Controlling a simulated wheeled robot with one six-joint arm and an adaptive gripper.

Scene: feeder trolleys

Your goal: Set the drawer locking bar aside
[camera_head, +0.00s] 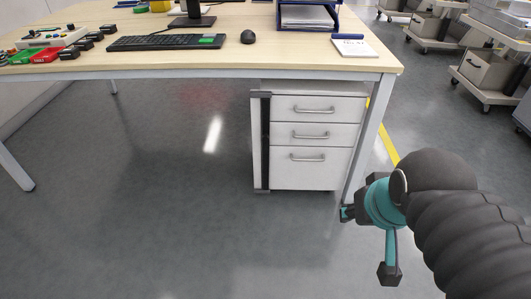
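The drawer locking bar (266,140) is a dark upright bar at the left side of a white drawer cabinet's front (311,168). It runs from the top of the cabinet to near its foot, with dark end pieces at top and bottom. The three drawers look closed, each with a grey handle. My gripper (367,242), teal and black, is at the lower right, apart from the cabinet and the bar. Its two dark finger ends stand well apart with floor between them, and nothing is held.
The cabinet stands under a wooden-topped desk (225,61), beside its right leg (370,135). A keyboard, mouse, blue tray, notepad and several small parts lie on top. Trolleys (484,88) with boxes stand at the upper right. Grey floor left of the cabinet is clear.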

